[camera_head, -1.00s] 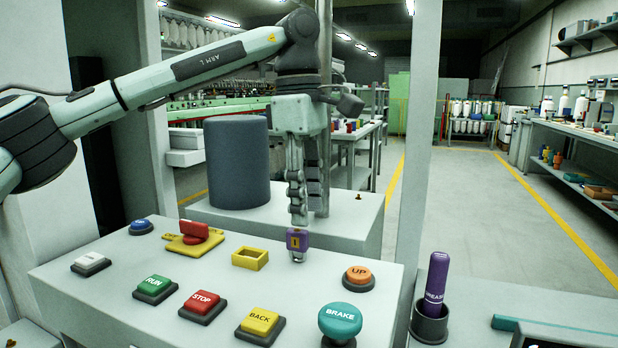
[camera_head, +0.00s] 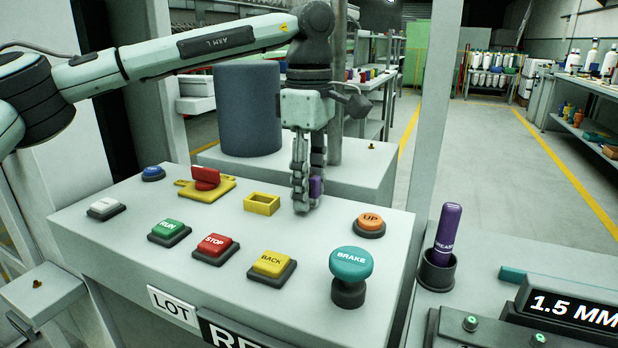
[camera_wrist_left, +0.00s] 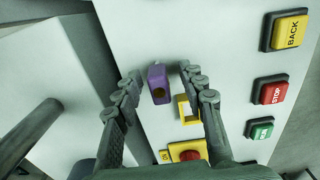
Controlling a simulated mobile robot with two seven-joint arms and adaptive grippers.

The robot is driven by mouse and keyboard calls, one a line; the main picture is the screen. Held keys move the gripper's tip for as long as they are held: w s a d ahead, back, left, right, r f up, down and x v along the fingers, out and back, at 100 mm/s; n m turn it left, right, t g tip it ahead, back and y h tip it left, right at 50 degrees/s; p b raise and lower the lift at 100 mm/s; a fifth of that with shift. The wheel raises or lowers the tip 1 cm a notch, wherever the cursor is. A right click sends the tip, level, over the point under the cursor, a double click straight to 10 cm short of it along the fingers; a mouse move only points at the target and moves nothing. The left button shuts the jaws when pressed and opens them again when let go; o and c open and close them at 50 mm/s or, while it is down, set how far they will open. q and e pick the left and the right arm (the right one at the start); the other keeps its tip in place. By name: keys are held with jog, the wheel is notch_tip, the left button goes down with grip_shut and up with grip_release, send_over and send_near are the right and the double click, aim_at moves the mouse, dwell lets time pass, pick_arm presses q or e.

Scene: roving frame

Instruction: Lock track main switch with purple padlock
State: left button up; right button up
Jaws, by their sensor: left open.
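The purple padlock (camera_head: 316,187) is at the far right part of the sloped panel, partly hidden by my left gripper (camera_head: 306,205). In the left wrist view the padlock (camera_wrist_left: 158,84) lies between the two spread fingers of my left gripper (camera_wrist_left: 160,74), with a gap on the right side. The gripper is open, its fingers pointing down close to the panel. I cannot tell whether the padlock touches the panel. The red switch handle (camera_head: 206,177) sits on a yellow plate (camera_head: 222,187) farther left. My right gripper is not in view.
An empty yellow square frame (camera_head: 262,204) stands left of my gripper. Several buttons, including the orange UP button (camera_head: 369,224) and teal BRAKE knob (camera_head: 351,265), stand on the panel. A dark cylinder (camera_head: 247,110) stands behind. A purple grease tube (camera_head: 447,228) stands at right.

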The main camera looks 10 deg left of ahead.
pick_arm(q)
jog(key=shift+c, duration=0.5)
grip_shut()
jog(key=shift+r+p, duration=0.55)
jog(key=shift+r, duration=2)
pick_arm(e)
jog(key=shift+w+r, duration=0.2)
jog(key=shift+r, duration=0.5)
pick_arm(q)
jog(key=shift+a, duration=0.1)
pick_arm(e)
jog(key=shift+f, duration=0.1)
